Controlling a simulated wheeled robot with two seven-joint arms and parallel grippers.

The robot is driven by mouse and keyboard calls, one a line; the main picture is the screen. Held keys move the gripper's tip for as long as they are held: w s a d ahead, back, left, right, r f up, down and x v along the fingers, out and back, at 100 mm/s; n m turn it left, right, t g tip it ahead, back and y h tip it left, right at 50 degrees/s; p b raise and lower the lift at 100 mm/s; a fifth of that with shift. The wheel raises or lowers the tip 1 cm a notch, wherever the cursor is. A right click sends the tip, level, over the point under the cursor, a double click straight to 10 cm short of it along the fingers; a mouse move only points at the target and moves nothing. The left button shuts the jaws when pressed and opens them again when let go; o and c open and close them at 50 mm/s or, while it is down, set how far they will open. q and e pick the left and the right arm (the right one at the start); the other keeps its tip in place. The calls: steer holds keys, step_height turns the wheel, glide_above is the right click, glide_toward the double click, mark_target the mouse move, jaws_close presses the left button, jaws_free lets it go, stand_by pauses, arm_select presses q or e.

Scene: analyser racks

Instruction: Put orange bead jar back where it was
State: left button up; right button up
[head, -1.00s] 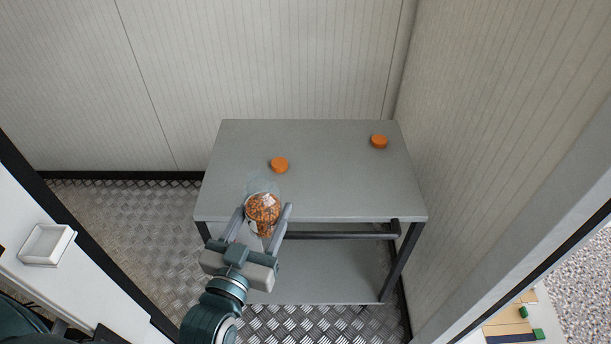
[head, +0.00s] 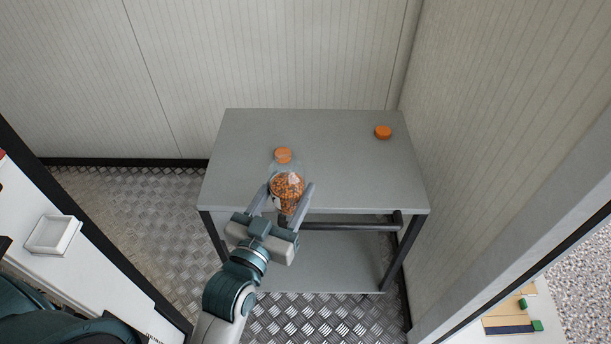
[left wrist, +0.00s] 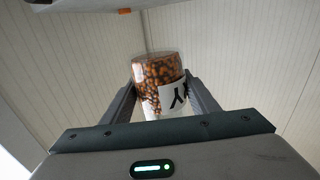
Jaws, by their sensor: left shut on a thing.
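The orange bead jar (head: 287,184) is a clear jar filled with orange beads. My left gripper (head: 286,191) is shut on it, with one finger on each side, at the table's front edge. In the left wrist view, the jar (left wrist: 160,82) sits between the fingers, and its white label with black lettering faces the camera. The grey table (head: 330,165) has two orange round lid-like discs on top. The nearer disc (head: 283,155) appears just beyond the jar's clear upper part; the other disc (head: 383,132) is at the back right. My right gripper is out of view.
Ribbed walls (head: 290,50) stand behind and to the right of the table. A dark bar (head: 350,226) runs under its front edge, above a lower shelf (head: 335,262). A white square tray (head: 53,236) is at the left.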

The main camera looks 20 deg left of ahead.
arm_select(q)
steer(key=w+d+m+g+h+p, duration=0.1)
steer(key=w+d+m+h+p, duration=0.2)
steer(key=w+d, duration=0.6)
steer(key=shift+w+d+m+g+h+p, duration=0.25)
steer(key=shift+w+h+p, duration=0.6)
steer(key=shift+w, duration=1.3)
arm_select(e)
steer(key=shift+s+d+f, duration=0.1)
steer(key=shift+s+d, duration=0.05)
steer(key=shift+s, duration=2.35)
arm_select(q)
steer(key=shift+a, duration=0.1)
